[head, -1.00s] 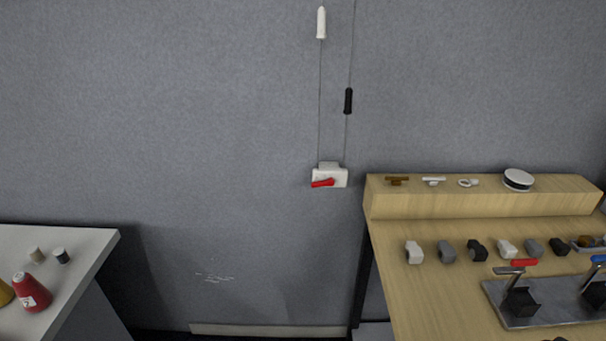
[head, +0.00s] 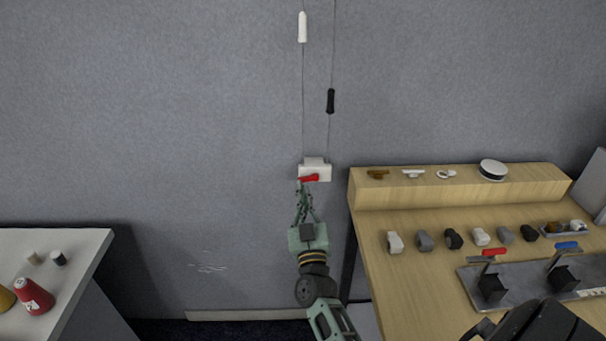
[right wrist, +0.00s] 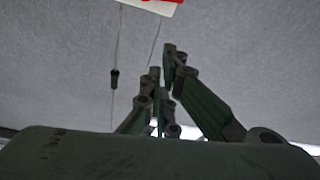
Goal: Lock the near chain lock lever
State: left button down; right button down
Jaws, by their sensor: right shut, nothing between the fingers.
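A white lock box (head: 323,172) is fixed to the grey wall, with two thin cords running up from it. Its red lever (head: 309,178) lies nearly level across the lower left front, its left end a little lower. My right gripper (head: 301,187) points up at the wall just below the lever's left end; I cannot tell if it touches. Its fingers are shut and empty. In the right wrist view the shut fingertips (right wrist: 168,58) show below the box (right wrist: 160,8) and a bit of the red lever (right wrist: 148,1).
A white handle (head: 302,27) and a black handle (head: 330,101) hang on the cords. A wooden bench (head: 420,270) at right holds knobs and two clamps with red (head: 494,251) and blue (head: 566,245) handles. A white table (head: 80,245) stands at left.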

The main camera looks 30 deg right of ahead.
jog(key=shift+w, duration=0.1)
notch_tip(320, 180, up, 3)
jog(key=b, duration=0.4)
send_over(302, 177)
jog(key=s+a, duration=0.2)
jog(key=s, duration=0.1)
notch_tip(302, 177, down, 3)
jog(key=shift+a+r+b, duration=0.1)
jog(key=shift+r+b, duration=0.05)
jog(key=shift+b, duration=0.7)
jog(key=shift+s+f+b, duration=0.15)
jog(key=shift+f+b, duration=0.45)
jog(key=shift+b, duration=0.15)
jog(key=shift+f+n+y+p, duration=0.2)
jog(key=shift+n+y+p, duration=0.4)
jog(key=shift+n, duration=0.4)
notch_tip(302, 177, down, 5)
jog(key=n+y+p, duration=0.1)
jog(key=n+p, duration=0.1)
jog(key=n, duration=0.3)
jog(key=n+y+p, duration=0.1)
jog(key=n+y, duration=0.1)
jog(key=n, duration=0.3)
jog(key=n+y+p, duration=0.1)
jog(key=n+p, duration=0.1)
jog(key=n, duration=0.2)
jog(key=shift+a+f+n+g+y+p, duration=0.1)
jog(key=shift+n+g+y+p, duration=0.25)
jog(key=shift+n+g+y, duration=0.05)
jog(key=shift+w, duration=0.2)
